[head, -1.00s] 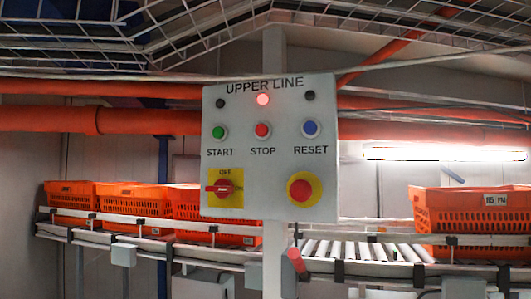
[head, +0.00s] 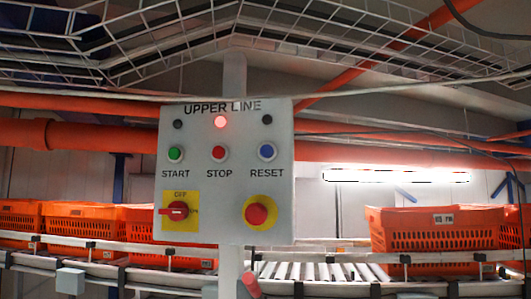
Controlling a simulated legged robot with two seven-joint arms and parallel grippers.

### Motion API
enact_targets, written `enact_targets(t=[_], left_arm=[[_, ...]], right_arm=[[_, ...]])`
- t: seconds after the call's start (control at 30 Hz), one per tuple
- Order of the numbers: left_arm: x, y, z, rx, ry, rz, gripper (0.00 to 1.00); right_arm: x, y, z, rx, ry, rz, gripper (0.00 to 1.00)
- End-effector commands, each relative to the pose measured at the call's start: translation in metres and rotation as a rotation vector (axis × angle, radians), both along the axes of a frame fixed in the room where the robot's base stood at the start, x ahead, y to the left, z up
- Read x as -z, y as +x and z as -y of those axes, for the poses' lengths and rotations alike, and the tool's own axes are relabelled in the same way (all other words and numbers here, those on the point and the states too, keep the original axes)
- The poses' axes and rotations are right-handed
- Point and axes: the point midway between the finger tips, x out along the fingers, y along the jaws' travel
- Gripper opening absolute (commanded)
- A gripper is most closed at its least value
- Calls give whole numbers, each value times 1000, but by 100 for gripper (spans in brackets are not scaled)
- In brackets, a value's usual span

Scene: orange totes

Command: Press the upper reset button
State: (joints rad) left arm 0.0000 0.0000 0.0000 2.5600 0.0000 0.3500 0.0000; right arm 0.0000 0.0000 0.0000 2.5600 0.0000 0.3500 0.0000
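The blue reset button (head: 267,152) sits at the right of the button row on the grey UPPER LINE control panel (head: 226,180), above the printed word RESET. The green start button (head: 175,153) and the red stop button (head: 219,153) are to its left. A red lamp (head: 220,121) glows above the stop button, between two dark lamps. A red-and-yellow OFF/ON rotary switch (head: 175,211) is at lower left, and a red emergency stop (head: 256,214) on yellow is at lower right. Neither of my grippers is in the head view.
The panel is on a white post (head: 232,265) in front of a roller conveyor (head: 320,271). Orange totes stand on the conveyor at left (head: 82,222) and at right (head: 434,229). Orange pipes (head: 90,135) run behind, and a wire cable tray (head: 130,60) hangs above.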

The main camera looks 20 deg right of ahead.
Motion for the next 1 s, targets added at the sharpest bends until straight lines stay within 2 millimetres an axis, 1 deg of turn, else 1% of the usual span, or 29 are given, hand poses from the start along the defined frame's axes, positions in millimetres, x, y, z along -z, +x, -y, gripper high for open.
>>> enact_targets(t=[0.13, 0.17, 0.6, 1.0], left_arm=[[0, 0, 0, 0, 0, 0, 0], [0, 0, 0, 0, 0, 0, 0], [0, 0, 0, 0, 0, 0, 0], [0, 0, 0, 0, 0, 0, 0]], right_arm=[[0, 0, 0, 0, 0, 0, 59], [0, 0, 0, 0, 0, 0, 57], [0, 0, 0, 0, 0, 0, 0], [0, 0, 0, 0, 0, 0, 0]])
